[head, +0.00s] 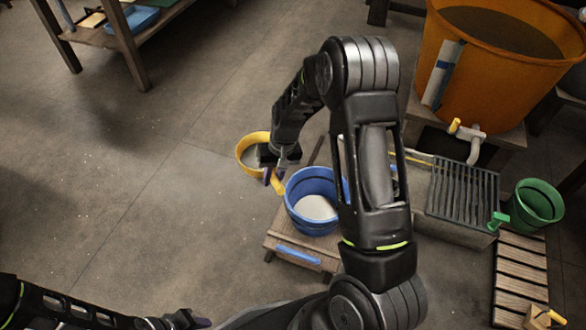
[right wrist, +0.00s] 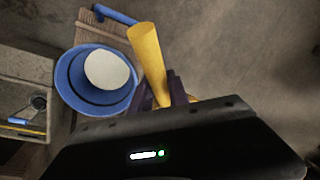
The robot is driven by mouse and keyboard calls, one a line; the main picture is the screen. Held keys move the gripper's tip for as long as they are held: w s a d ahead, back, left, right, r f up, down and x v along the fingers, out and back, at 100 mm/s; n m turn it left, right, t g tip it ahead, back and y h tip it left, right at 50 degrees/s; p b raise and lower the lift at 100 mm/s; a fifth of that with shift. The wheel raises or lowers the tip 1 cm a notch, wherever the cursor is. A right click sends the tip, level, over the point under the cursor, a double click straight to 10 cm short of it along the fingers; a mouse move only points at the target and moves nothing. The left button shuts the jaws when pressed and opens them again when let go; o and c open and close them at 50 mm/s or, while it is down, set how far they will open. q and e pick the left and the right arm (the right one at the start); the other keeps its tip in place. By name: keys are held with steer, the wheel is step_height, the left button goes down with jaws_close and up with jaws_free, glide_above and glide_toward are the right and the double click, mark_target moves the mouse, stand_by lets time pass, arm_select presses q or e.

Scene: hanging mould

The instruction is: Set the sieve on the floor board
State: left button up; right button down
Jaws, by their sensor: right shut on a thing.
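My right gripper (head: 274,172) is shut on the yellow handle of what looks like the sieve (head: 244,152), a round yellow-rimmed thing. It is held out left of the blue bucket. In the right wrist view the yellow handle (right wrist: 147,55) stands up between the purple fingers (right wrist: 160,92); the rest is mostly hidden behind my gripper body. A slatted wooden board (head: 518,272) lies on the floor at the lower right. My left gripper (head: 188,320) is low at the bottom edge; its jaws are unclear.
The blue bucket (head: 300,187) with pale contents stands on a low wooden stand (head: 277,245). An orange tub (head: 455,95) with a tap, a grey trough with a grate (head: 462,193) and a green bucket (head: 540,203) are at right. Open floor lies at left.

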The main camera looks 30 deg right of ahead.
steer(key=w+a+r+n, duration=0.1)
steer(key=w+a+r, duration=0.2)
steer(key=r, duration=0.4)
steer(key=w+a+r+n, duration=0.1)
steer(key=w+a+r, duration=0.2)
steer(key=r, duration=0.4)
steer(key=w+a+r+n, duration=0.1)
steer(key=w+a+r, duration=0.2)
steer(key=r, duration=0.3)
steer(key=shift+w+a+r+n+g, duration=0.3)
steer(key=shift+w+r+n+g, duration=0.1)
steer(key=shift+w, duration=0.25)
